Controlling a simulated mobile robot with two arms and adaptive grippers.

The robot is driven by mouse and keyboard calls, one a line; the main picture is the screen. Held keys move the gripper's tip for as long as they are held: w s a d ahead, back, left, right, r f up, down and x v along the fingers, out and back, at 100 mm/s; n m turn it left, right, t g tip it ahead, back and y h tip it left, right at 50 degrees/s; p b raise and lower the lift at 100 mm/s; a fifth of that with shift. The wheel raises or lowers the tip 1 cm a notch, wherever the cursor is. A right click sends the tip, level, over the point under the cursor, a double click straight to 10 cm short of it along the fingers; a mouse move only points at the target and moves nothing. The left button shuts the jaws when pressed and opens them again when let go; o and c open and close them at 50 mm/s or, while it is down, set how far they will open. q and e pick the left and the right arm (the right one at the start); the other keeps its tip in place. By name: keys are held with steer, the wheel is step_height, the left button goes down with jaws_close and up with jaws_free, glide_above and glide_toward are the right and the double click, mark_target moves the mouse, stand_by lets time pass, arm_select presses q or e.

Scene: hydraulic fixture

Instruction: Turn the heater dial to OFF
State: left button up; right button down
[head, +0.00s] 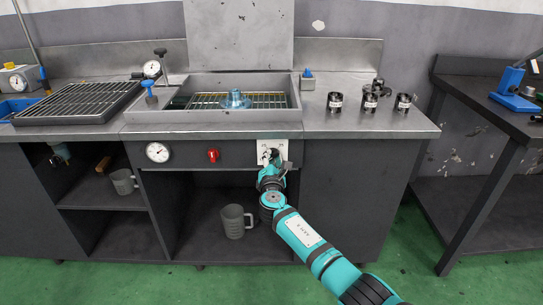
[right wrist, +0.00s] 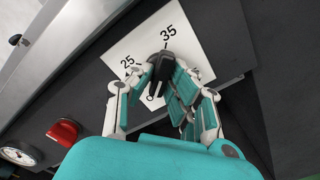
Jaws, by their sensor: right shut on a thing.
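The heater dial is a black knob (right wrist: 161,68) on a white plate (right wrist: 192,27) marked 25 and 35 in the right wrist view. In the head view the white plate (head: 283,147) sits on the bench front, right of the red knob. My right gripper (right wrist: 158,84) is at the plate and shut on the black knob, with a finger on each side of it. In the head view my right gripper (head: 271,170) covers most of the dial. Lower plate markings are mostly hidden by the fingers. My left gripper is not in view.
A red knob (head: 213,155) and a round gauge (head: 158,152) are on the same front panel. A grey mug (head: 236,221) stands on the shelf below. Several dark cylinders, one a black can (head: 335,102), stand on the bench top. The green floor is clear at the right.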

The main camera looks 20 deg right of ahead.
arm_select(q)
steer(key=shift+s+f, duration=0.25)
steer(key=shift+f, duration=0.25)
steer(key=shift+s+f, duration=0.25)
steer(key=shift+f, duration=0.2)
arm_select(e)
steer(key=shift+n, duration=0.7)
steer(key=c, duration=1.3)
jaws_free()
steer(key=shift+f, duration=0.1)
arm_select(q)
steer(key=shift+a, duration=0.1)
arm_select(e)
steer(key=v, duration=1.2)
